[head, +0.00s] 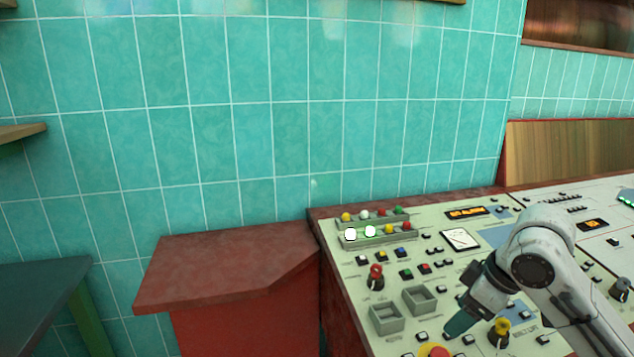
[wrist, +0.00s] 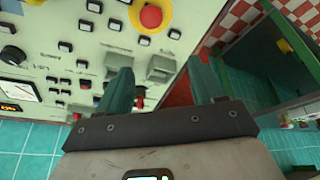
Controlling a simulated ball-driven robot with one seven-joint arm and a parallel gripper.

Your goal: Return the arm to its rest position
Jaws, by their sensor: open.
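My white arm reaches in from the right in the head view, bent over a pale green control panel (head: 352,283). My gripper (head: 455,328) points down and left, close above the panel's front part, beside two grey square sockets. In the wrist view my gripper (wrist: 160,85) shows two teal fingers spread well apart with nothing between them. The panel also shows in the wrist view (wrist: 105,65). Whether the fingertips touch the panel I cannot tell.
A red emergency button (wrist: 151,16) with a yellow ring sits near the gripper. Red and yellow knobs stand up from the panel. A red cabinet (head: 230,265) adjoins the panel's left side. A dark table (head: 40,295) stands far left. Teal tiled wall (head: 220,120) lies behind.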

